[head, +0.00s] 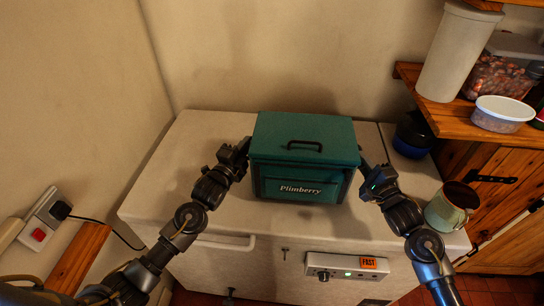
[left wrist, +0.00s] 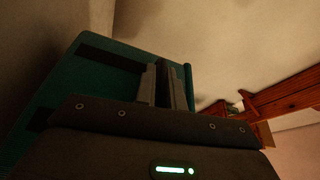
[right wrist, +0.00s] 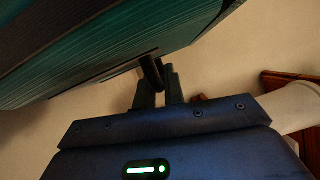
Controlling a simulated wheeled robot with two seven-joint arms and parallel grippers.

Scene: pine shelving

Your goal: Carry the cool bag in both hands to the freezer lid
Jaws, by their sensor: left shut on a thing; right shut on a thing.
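The cool bag (head: 304,150) is a teal box with a dark handle on top and "Plimberry" on its front. It is upright over the middle of the white freezer lid (head: 160,185); I cannot tell whether its base touches the lid. My left gripper (head: 243,152) is shut at the bag's left side. In the left wrist view the bag (left wrist: 75,75) fills the left part. My right gripper (head: 366,172) is shut at its right side. In the right wrist view its fingers close on a dark loop on the bag (right wrist: 110,40). The bag's back and base are hidden.
A dark blue round object (head: 412,138) and a pale green pot (head: 452,206) stand at the lid's right. Wooden shelves at right hold a white canister (head: 455,50) and a plastic tub (head: 502,114). The lid's left part is clear. Walls stand behind and left.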

